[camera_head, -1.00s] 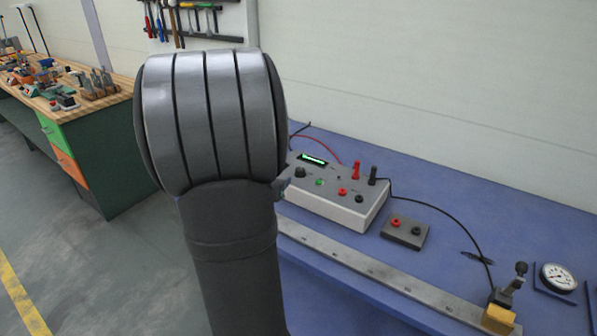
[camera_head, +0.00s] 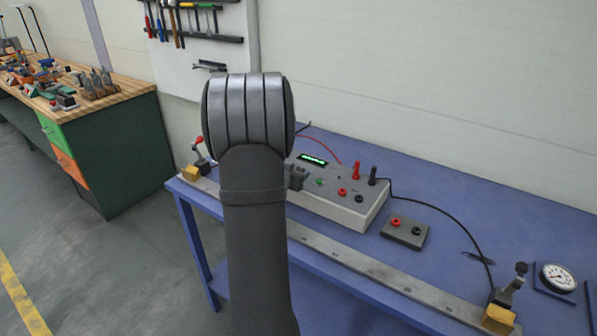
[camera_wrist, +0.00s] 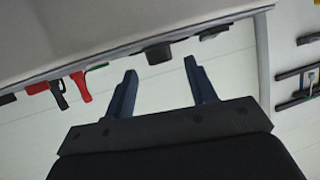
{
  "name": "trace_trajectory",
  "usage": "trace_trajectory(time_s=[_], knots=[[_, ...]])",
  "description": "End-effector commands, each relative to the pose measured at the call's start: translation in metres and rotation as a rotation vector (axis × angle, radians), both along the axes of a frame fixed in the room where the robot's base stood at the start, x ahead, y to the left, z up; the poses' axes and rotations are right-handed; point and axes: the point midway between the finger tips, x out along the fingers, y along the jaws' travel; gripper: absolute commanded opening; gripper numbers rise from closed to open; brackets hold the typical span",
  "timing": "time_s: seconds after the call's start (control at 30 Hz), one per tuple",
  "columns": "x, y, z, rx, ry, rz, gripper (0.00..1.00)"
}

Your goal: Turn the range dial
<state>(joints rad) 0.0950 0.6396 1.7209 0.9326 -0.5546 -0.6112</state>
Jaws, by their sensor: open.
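The range dial is a small black knob (camera_wrist: 158,53) on the grey meter box (camera_head: 345,213). In the wrist view it lies just beyond the fingertips, across the gap between them, with no visible contact. My gripper (camera_wrist: 160,66) is open and empty, with its two dark fingers apart. In the head view my gripper (camera_head: 297,177) shows as a dark shape at the left of the meter's panel, and it covers the dial there. The meter's display (camera_head: 313,159) is lit green.
Red (camera_head: 356,170) and black (camera_head: 373,175) plugs with leads stand on the meter's right side. A small terminal block (camera_head: 405,235) sits to the right. A metal rail (camera_head: 370,266) runs along the front of the blue bench (camera_head: 460,215), with clamps at both ends.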

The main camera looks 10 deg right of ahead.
Motion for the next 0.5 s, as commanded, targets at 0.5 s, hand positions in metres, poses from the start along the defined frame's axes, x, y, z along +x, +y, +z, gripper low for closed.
trace_trajectory(time_s=[0.5], knots=[[0.027,-0.018,-0.013,-0.001,-0.001,0.000,0.51]])
